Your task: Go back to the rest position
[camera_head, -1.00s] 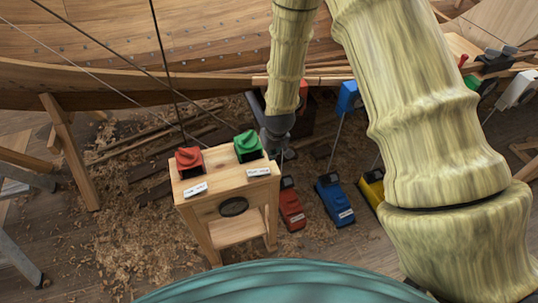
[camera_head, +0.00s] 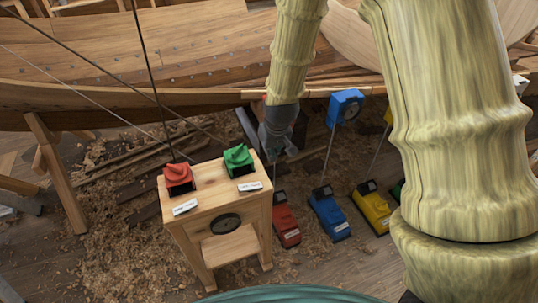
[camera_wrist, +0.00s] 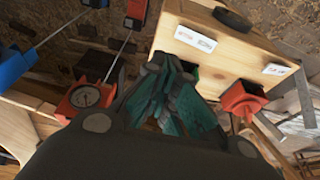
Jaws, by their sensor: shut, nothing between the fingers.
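My gripper (camera_head: 283,150) hangs from the pale, bark-like arm, just right of the wooden stand in the head view. In the wrist view its dark and teal fingers (camera_wrist: 165,75) are closed together with nothing between them. The stand (camera_head: 226,222) carries a red knob-like piece (camera_head: 178,178) at left and a green one (camera_head: 238,160) at right, each with a white label in front. In the wrist view the stand (camera_wrist: 220,55) is behind and right of the fingers, with the red piece (camera_wrist: 243,100) showing; the green piece is mostly hidden by the fingers.
Red (camera_head: 286,226), blue (camera_head: 328,215) and yellow (camera_head: 371,208) floor units stand right of the stand. A blue box (camera_head: 345,106) stands at the end of a thin rod. A red gauge (camera_wrist: 85,97) is left of my fingers. The wooden hull (camera_head: 180,65) spans the back. Shavings cover the floor.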

